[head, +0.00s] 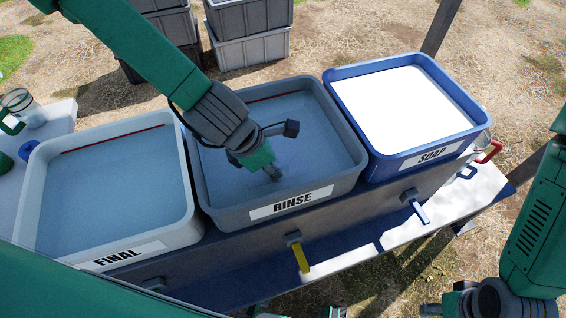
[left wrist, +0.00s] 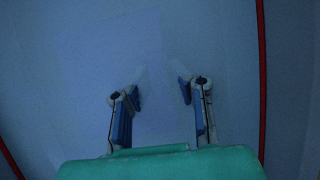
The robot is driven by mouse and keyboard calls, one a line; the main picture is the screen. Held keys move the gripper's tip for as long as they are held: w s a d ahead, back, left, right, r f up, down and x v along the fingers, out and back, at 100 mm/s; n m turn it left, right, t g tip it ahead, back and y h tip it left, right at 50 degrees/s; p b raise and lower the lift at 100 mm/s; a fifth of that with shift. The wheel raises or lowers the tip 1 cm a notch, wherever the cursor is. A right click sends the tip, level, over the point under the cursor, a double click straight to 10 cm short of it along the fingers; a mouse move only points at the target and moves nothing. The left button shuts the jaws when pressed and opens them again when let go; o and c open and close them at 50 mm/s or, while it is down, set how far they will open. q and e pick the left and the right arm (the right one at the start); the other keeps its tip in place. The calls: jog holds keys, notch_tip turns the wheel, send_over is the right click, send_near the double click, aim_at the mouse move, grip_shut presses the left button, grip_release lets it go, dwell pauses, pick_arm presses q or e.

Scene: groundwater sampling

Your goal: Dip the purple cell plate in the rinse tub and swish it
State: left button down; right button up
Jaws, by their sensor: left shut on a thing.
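The grey rinse tub (head: 348,172), labelled RINSE, stands in the middle of the row and holds bluish water. My left gripper (head: 272,172) points down into this tub, its fingers at or under the water near the front wall. In the left wrist view, the two fingers (left wrist: 158,80) stand a little apart, on either side of a faint pale violet shape, probably the purple cell plate (left wrist: 135,50). Its outline is too dim to make out, and it does not show in the head view. My right gripper (head: 432,308) is partly seen at the bottom right edge; its jaws are unclear.
The grey FINAL tub (head: 190,222) stands left of the rinse tub, and the blue SOAP tub (head: 458,130) with white contents stands right. A yellow tap lever (head: 301,258) and a blue one (head: 421,211) stick out in front. Grey crates (head: 250,50) are stacked behind.

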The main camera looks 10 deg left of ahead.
notch_tip(320, 180, up, 14)
jog(key=p, duration=1.4)
jog(key=shift+r, duration=0.25)
dwell(0.7)
